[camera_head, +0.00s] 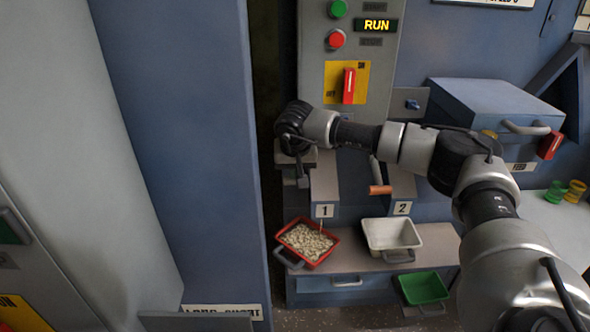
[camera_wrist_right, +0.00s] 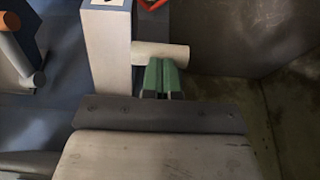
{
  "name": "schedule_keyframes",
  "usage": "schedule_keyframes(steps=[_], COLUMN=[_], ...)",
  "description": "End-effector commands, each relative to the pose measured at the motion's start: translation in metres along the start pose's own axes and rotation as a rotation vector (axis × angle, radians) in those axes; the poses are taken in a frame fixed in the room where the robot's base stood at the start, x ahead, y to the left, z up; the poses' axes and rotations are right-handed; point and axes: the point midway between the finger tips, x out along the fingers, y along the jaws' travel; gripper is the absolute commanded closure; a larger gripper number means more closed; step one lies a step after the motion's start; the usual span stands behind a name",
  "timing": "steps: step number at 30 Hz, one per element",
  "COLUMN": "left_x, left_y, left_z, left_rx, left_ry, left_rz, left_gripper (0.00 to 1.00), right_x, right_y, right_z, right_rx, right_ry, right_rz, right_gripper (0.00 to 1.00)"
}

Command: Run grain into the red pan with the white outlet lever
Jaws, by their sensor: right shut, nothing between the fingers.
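The red pan (camera_head: 335,245) sits under outlet 1 (camera_head: 325,185) on a low shelf and holds a bed of pale grain. Its corner shows at the top of the wrist view (camera_wrist_right: 152,4). The white outlet lever (camera_wrist_right: 172,54) shows as a white cylindrical handle beside the outlet in the wrist view; my arm mostly hides it in the head view. My right gripper (camera_head: 302,181) is at that lever. Its green fingertips (camera_wrist_right: 160,78) are shut with nothing between them, right against or just beside the handle. My left gripper is out of view.
Outlet 2 (camera_head: 402,185) has an orange-handled lever (camera_head: 380,189), with an empty white pan (camera_head: 393,236) below. A green pan (camera_head: 423,288) sits lower right. The panel display (camera_head: 376,25) reads RUN. A blue column (camera_head: 190,120) stands close left of my gripper.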

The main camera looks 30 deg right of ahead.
Motion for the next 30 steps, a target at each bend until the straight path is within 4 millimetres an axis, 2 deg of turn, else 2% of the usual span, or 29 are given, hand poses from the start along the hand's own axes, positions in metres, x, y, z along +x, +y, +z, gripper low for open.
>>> schedule_keyframes(steps=[5, 12, 15, 19, 30], left_x=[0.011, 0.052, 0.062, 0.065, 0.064], left_y=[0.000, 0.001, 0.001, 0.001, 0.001], left_z=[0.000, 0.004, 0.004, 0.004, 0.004], left_rx=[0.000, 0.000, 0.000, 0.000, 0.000], left_ry=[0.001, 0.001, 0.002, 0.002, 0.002], left_rz=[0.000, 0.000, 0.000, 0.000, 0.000], left_gripper=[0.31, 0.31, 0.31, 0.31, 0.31], right_x=[0.008, 0.032, 0.043, 0.053, 0.053], right_y=[0.000, 0.000, 0.000, -0.001, 0.000], right_z=[0.004, 0.018, 0.024, 0.026, 0.025], right_rx=[-0.001, -0.004, -0.001, 0.000, -0.001], right_ry=[0.031, 0.216, 0.251, 0.248, 0.247], right_rz=[0.002, 0.000, 0.000, -0.001, 0.000], right_gripper=[1.00, 1.00, 1.00, 1.00, 1.00])
